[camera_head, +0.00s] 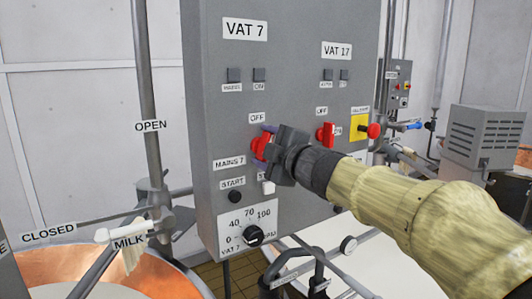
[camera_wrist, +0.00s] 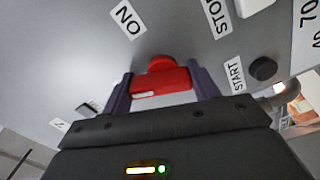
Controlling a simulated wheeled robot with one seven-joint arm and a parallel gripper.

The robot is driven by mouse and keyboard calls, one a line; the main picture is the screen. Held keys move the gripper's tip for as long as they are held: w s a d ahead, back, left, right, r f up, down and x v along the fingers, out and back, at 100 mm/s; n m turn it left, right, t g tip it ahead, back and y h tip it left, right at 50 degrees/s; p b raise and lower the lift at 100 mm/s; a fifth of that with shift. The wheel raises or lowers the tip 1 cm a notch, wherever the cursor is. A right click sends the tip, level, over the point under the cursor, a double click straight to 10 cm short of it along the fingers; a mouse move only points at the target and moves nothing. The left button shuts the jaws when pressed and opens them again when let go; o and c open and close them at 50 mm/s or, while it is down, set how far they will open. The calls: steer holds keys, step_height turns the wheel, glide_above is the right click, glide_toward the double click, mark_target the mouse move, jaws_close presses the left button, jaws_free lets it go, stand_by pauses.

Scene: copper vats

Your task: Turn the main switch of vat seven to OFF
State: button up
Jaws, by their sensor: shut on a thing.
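The red main switch of vat seven (camera_head: 259,146) is on the grey control panel (camera_head: 300,95), above and right of the "MAINS 7" label (camera_head: 229,163). The "OFF" label (camera_head: 257,118) is above it. My gripper (camera_head: 264,146) is shut on the red switch handle, with one purple finger on each side. The wrist view shows the red handle (camera_wrist: 162,77) between the two fingers (camera_wrist: 163,90), with a white mark near its left end. The "ON" label (camera_wrist: 127,19) lies beyond it there. Which label the handle points to is unclear.
A similar red switch (camera_head: 325,135) under "VAT 17" and a yellow plate with a red knob (camera_head: 373,131) are close right of my gripper. The black START button (camera_head: 235,196) and a dial (camera_head: 253,233) are below. A copper vat (camera_head: 60,272) stands lower left.

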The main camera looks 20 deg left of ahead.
steer(key=shift+f+n+b, duration=0.1)
steer(key=shift+n+b, duration=0.55)
steer(key=shift+n, duration=1.35)
steer(key=o, duration=1)
steer(key=shift+s, duration=0.1)
steer(key=b+v, duration=0.3)
steer(key=v, duration=1.4)
steer(key=shift+s+d, duration=0.1)
steer(key=shift+d, duration=0.05)
